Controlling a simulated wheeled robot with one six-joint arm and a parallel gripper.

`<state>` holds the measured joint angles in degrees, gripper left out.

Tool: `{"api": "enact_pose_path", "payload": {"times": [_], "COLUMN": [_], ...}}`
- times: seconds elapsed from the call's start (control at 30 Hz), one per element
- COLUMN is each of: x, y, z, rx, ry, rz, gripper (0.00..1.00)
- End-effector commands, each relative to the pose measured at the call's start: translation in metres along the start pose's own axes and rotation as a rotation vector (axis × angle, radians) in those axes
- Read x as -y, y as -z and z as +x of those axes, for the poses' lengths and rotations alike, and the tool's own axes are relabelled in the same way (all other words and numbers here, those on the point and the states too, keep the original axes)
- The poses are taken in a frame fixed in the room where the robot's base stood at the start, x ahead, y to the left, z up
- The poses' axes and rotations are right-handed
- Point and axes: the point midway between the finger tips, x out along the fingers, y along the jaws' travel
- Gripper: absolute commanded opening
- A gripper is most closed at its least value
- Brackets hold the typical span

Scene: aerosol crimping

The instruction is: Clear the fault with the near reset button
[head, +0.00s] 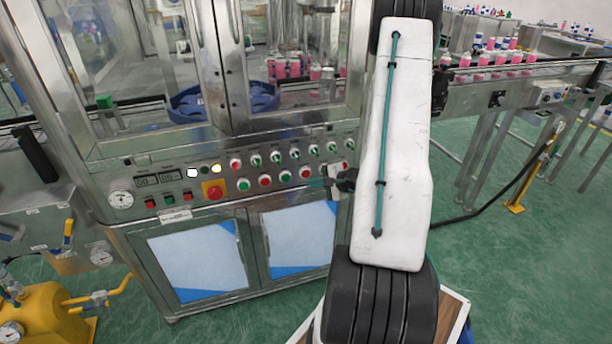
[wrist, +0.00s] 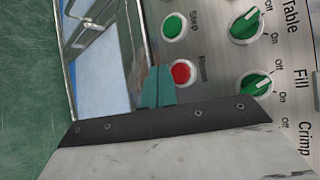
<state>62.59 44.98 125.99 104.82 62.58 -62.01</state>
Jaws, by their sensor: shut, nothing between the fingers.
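A round red button (wrist: 182,73) with a pale collar, its partly covered label apparently reading "Reset", sits on the steel panel in the wrist view. A green button (wrist: 174,26) labelled "Step" is above it there. The button's face is uncovered. In the head view my gripper (head: 320,182) is small beside the panel.
Green selector knobs (wrist: 248,27) lie right of the buttons in the wrist view. In the head view, a red mushroom button (head: 214,191) on a yellow plate and lit white (head: 192,173) and yellow (head: 216,168) lamps are farther left. Cabinet doors (head: 198,262) are below.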

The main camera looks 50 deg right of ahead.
Motion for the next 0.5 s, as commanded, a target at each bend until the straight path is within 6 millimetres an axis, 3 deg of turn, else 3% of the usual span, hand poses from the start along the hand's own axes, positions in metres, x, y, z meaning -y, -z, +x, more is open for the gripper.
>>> {"api": "enact_pose_path", "payload": {"times": [0.5], "x": [0.0068], "y": [0.0062], "z": [0.009], "rx": [0.001], "ry": [0.001], "rz": [0.001], "gripper": [0.0]}}
